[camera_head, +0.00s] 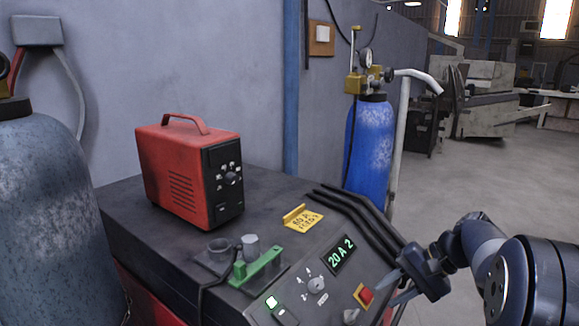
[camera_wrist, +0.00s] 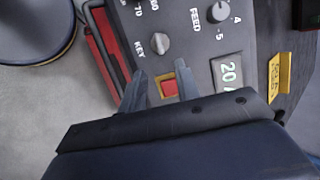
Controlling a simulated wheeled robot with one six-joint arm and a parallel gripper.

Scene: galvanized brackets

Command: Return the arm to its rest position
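My gripper (camera_head: 390,288) is at the right front edge of the welding machine's control panel (camera_head: 318,262). Its two fingers stand apart with nothing between them that I can see held. In the wrist view, my gripper (camera_wrist: 161,76) points at the panel, and the red switch (camera_wrist: 169,88) shows between the fingers. The red switch (camera_head: 366,295) sits just left of the fingers in the head view. Whether a finger touches the panel or switch, I cannot tell. My arm reaches in from the right edge.
A red power unit (camera_head: 178,172), a yellow tag (camera_head: 302,219) and a green bracket (camera_head: 257,266) are on the machine. Dark cables run along its right side. A blue gas cylinder (camera_head: 370,150) stands behind. Open floor (camera_head: 500,175) lies at the right.

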